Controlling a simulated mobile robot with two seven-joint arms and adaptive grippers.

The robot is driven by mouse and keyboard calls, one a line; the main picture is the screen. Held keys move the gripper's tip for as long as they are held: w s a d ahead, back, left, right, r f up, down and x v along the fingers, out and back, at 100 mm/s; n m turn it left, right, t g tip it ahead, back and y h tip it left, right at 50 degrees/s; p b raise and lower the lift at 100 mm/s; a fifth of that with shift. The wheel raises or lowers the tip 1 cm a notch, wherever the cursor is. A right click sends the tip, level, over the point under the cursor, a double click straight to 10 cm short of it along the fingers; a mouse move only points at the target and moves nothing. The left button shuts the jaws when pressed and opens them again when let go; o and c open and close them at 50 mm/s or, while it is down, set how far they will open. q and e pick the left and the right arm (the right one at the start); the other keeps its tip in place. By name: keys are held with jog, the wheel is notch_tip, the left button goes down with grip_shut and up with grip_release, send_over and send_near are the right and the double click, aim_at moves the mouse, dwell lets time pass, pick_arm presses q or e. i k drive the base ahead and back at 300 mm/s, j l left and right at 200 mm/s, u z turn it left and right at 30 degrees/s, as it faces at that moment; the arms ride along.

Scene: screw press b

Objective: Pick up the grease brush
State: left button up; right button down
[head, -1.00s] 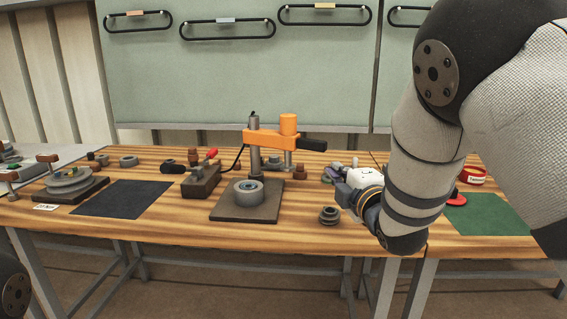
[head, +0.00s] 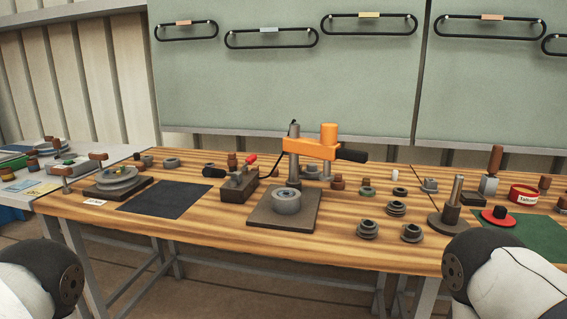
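I cannot make out the grease brush for certain. An upright brown handle (head: 496,159) on a grey block (head: 488,185) stands at the right of the bench, beside a red tin (head: 523,194), and could be it. Part of my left arm shows at the lower left edge and part of my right arm at the lower right. Neither gripper is in view.
The wooden bench (head: 330,250) holds an orange press (head: 312,149) on a dark base plate, with several grey collars (head: 367,229) to its right. A dark mat (head: 167,199) lies left, a green mat (head: 535,232) right. The bench's front middle is clear.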

aim_at(495, 156)
jog(key=z, duration=1.4)
